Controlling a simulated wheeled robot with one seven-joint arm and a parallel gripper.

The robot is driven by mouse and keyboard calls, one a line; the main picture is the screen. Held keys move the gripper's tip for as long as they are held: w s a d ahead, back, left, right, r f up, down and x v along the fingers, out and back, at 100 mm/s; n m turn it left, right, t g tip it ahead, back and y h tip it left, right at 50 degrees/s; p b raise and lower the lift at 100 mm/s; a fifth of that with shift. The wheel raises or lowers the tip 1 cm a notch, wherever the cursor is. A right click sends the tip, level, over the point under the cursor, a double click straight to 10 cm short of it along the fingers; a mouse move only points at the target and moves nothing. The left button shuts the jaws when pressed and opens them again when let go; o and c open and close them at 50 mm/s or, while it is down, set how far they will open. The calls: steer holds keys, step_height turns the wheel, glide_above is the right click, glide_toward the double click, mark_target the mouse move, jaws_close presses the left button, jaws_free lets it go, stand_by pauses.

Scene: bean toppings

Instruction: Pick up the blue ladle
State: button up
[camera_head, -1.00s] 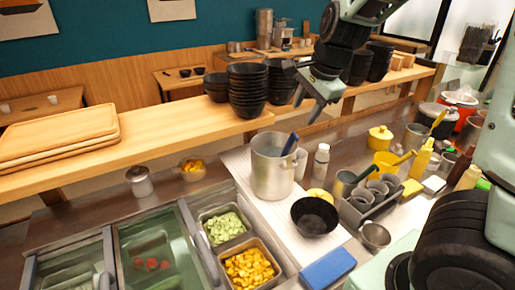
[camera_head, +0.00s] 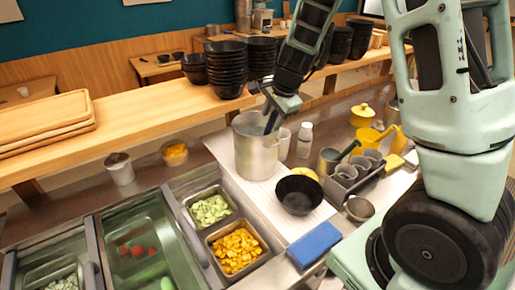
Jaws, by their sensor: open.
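The blue ladle's handle (camera_head: 271,123) sticks up over the right rim of a tall metal pot (camera_head: 255,158). The ladle's lower part is hidden inside the pot. My gripper (camera_head: 268,107) is open and points down just above the pot's rim, close to the top of the handle. The small picture does not show clearly whether the handle is between the fingers or whether they touch it.
A black bowl (camera_head: 298,195) and a blue sponge-like block (camera_head: 314,244) lie in front of the pot. A white bottle (camera_head: 304,140) and a grey cup holder (camera_head: 353,183) stand to its right. Stacked black bowls (camera_head: 226,70) stand on the wooden shelf (camera_head: 150,120) behind.

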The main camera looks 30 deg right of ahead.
mark_target(267, 129)
steer(key=x, duration=0.3)
steer(key=shift+w+d+f, duration=0.2)
steer(key=shift+f, duration=0.15)
jaws_close()
steer(key=shift+r, duration=0.2)
